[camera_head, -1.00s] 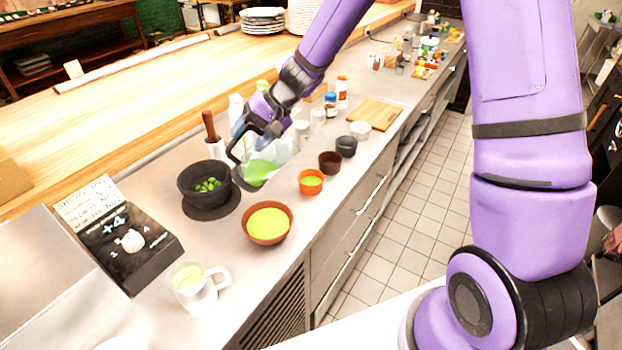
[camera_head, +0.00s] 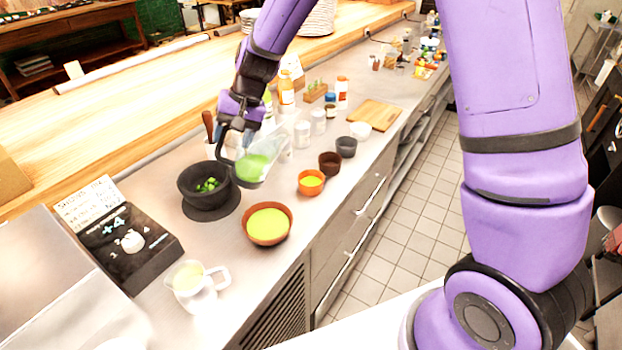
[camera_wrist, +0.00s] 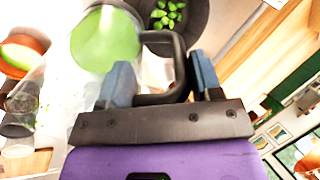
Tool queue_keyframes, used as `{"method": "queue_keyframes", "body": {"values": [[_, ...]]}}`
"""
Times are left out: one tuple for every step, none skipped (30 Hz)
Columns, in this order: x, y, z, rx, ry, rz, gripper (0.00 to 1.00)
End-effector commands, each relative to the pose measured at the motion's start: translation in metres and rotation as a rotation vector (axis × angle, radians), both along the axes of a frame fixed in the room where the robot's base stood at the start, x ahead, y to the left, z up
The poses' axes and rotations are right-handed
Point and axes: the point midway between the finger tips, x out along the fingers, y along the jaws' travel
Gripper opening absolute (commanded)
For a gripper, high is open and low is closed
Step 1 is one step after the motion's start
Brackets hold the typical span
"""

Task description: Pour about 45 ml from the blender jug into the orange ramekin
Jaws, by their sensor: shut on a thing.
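The blender jug (camera_head: 256,166) is clear with green liquid in it and a dark handle. My gripper (camera_head: 236,134) is shut on the jug's handle, which also shows between the fingers in the wrist view (camera_wrist: 164,92). The jug is held near the black mortar, behind and left of the orange ramekin (camera_head: 311,182). It is tilted somewhat to the right; whether its base touches the counter I cannot tell.
A larger brown bowl (camera_head: 268,223) of green liquid stands in front. The black mortar (camera_head: 205,186) with green leaves is left of the jug. Dark small bowls (camera_head: 330,163) stand behind the ramekin. A glass mug (camera_head: 193,283) and a black scale-like device (camera_head: 128,243) are front left.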

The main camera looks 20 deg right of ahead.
Motion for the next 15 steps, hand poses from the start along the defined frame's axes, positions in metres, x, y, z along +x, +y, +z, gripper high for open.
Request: {"method": "queue_keyframes", "body": {"values": [[0.000,0.004,0.002,-0.015,-0.002,0.004,0.10],[0.000,0.005,0.002,-0.025,0.000,0.004,0.10],[0.000,0.006,0.003,-0.039,0.002,0.005,0.10],[0.000,0.008,0.003,-0.048,0.003,0.005,0.10],[0.001,0.009,0.004,-0.058,0.003,0.004,0.10],[0.001,0.010,0.004,-0.072,0.004,0.003,0.10],[0.001,0.011,0.005,-0.083,0.005,0.004,0.10],[0.001,0.013,0.005,-0.092,0.005,0.003,0.10],[0.001,0.014,0.005,-0.108,0.009,0.004,0.10],[0.001,0.015,0.005,-0.119,0.010,0.004,0.10],[0.001,0.017,0.005,-0.130,0.010,0.005,0.10],[0.001,0.018,0.006,-0.144,0.012,0.003,0.10],[0.002,0.019,0.006,-0.157,0.012,0.004,0.10],[0.001,0.020,0.006,-0.167,0.014,0.003,0.10],[0.002,0.021,0.006,-0.183,0.015,0.004,0.10]]}}
